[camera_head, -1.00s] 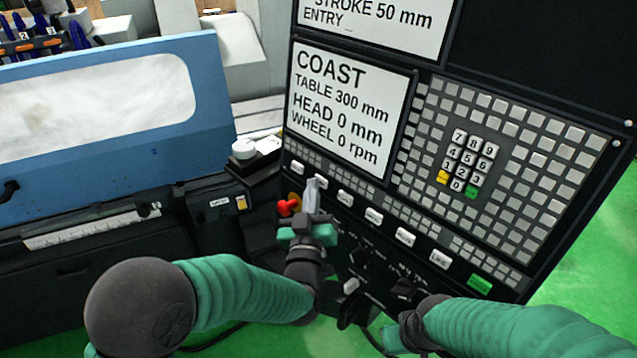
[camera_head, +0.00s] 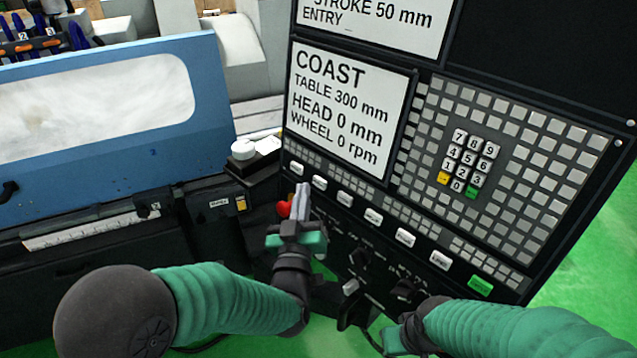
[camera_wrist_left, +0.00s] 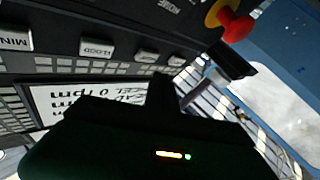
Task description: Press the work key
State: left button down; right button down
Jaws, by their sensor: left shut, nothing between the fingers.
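A slanting row of white keys runs along the control panel (camera_head: 545,110), below the screen. It includes an upper-left key (camera_head: 297,168), its neighbour (camera_head: 319,183) and a middle key (camera_head: 373,215). Their labels are too small to read in the head view, so I cannot tell which is the work key. The left wrist view shows a key marked FLOOD (camera_wrist_left: 97,48). My left gripper (camera_head: 302,190) is shut and empty, its tips pointing up in front of the row's upper-left end. Contact with a key cannot be told. My right gripper (camera_head: 398,336) is low, its fingers unclear.
A red knob (camera_head: 283,209) sits beside my left fingers; it also shows with its yellow collar in the left wrist view (camera_wrist_left: 237,26). A number keypad (camera_head: 468,163) and a green key (camera_head: 480,285) are farther right. The blue machine cover (camera_head: 215,110) stands at left.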

pick_arm(q)
jog(key=s+a, duration=0.2)
jog(key=a, duration=0.1)
jog(key=shift+s+r, duration=0.25)
jog(key=shift+r, duration=0.1)
dwell(0.4)
